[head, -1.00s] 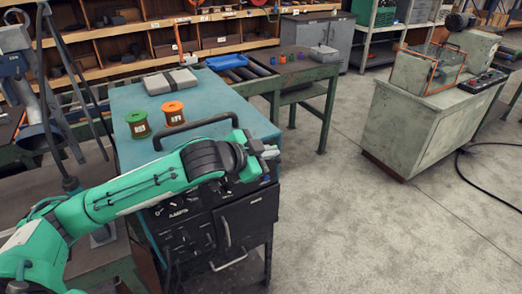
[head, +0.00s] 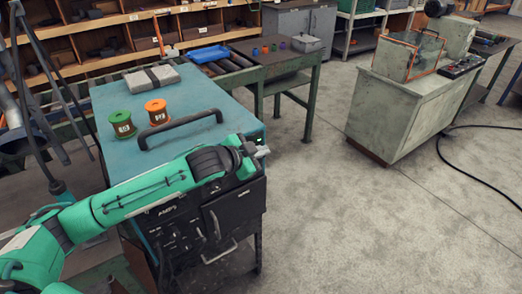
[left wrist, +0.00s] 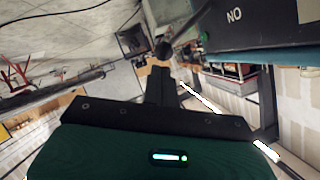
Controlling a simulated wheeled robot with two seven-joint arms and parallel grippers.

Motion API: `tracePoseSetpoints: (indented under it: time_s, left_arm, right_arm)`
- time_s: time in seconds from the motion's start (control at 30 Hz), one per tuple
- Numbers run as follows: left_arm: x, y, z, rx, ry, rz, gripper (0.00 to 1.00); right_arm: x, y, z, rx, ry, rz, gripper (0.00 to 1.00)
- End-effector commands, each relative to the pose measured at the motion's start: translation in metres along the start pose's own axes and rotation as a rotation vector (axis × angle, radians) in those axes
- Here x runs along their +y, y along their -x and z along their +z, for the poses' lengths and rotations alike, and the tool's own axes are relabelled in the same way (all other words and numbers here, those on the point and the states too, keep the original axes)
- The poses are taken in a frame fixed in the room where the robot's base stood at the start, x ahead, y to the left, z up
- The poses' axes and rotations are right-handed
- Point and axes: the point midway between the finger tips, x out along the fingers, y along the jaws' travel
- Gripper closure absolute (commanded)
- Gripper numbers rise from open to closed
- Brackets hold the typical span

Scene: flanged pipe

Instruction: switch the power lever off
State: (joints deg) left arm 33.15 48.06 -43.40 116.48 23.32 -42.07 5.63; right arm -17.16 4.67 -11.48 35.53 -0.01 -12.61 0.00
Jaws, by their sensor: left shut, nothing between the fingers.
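My left gripper (head: 262,150) is at the right front corner of the blue-topped machine (head: 190,97), just past its black front panel. In the left wrist view its fingers (left wrist: 160,68) are together and empty. A dark round knob (left wrist: 163,49), which looks like the end of the power lever, is right at the fingertips. I cannot tell whether they touch. A dark panel (left wrist: 265,22) beside it carries letters reading "NO" in this view, apparently "ON" upside down. In the head view I cannot make out the lever; the wrist is in front of that corner. My right gripper is not in view.
A black handle (head: 180,126) arches over the machine's top near my forearm. A green spool (head: 122,124) and an orange spool (head: 157,112) stand behind it. A roller conveyor and side table (head: 285,62) are beyond. The floor (head: 350,220) to the right is clear.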

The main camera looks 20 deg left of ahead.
Motion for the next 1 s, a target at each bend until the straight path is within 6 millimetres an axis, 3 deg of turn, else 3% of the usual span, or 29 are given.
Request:
tracePoseSetpoints:
  time_s: [0.73,1.0]
  left_arm:
    - [0.011,-0.003,0.007,-0.001,-0.108,-0.050,1.00]
    - [0.021,-0.007,0.016,0.000,-0.214,-0.099,1.00]
  right_arm:
    - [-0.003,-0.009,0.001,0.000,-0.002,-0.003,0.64]
    - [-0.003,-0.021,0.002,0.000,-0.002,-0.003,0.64]
